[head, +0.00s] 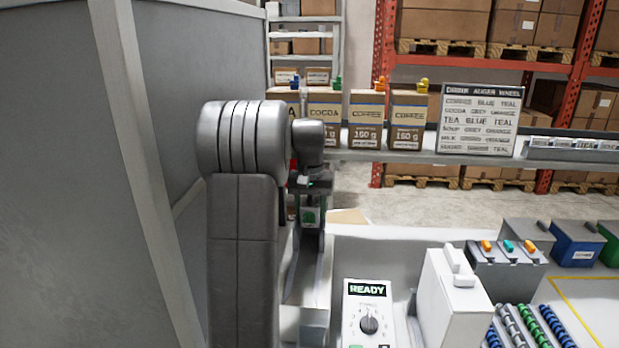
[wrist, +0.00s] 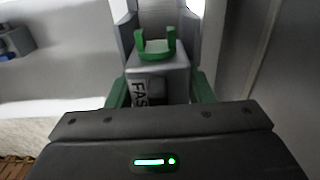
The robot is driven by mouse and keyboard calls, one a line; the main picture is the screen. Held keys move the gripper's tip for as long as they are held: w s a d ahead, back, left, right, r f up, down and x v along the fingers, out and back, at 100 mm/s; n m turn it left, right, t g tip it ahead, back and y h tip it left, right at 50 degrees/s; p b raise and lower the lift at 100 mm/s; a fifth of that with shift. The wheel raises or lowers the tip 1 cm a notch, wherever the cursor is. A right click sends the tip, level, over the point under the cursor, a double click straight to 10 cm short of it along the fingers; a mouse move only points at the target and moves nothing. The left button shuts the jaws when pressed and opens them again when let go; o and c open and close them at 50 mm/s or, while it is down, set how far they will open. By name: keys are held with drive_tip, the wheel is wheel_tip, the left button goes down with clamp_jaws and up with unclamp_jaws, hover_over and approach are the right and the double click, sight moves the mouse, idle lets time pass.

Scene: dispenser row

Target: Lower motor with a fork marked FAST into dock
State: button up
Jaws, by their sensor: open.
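A grey motor (wrist: 158,80) with a green fork (wrist: 155,45) on top stands in the middle of the wrist view. Its dark label shows the letters FAS; the rest is hidden by my gripper's dark body. A grey upright housing with side walls (wrist: 127,35) stands close behind the motor; I take it for the dock. My gripper (wrist: 160,100) is open, with a green piece on either side of the motor. Whether they touch it I cannot tell. In the head view my arm covers most of this spot, and the motor's seat is hidden.
A panel (head: 369,312) with a dial reads READY, beside a white canister (head: 455,295). Coloured augers (head: 530,325) and lidded bins (head: 505,265) are at right. Bags (head: 367,118) and a sign (head: 481,120) stand on the back shelf. A grey wall (head: 80,180) closes the left.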

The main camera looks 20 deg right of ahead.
drive_tip(key=shift+o, duration=0.7)
drive_tip(key=r, duration=0.9)
drive_tip(key=s+r, duration=0.1)
drive_tip(key=r, duration=0.3)
drive_tip(key=shift+a+r, duration=0.3)
drive_tip(key=shift+r, duration=0.05)
drive_tip(key=shift+f, duration=0.1)
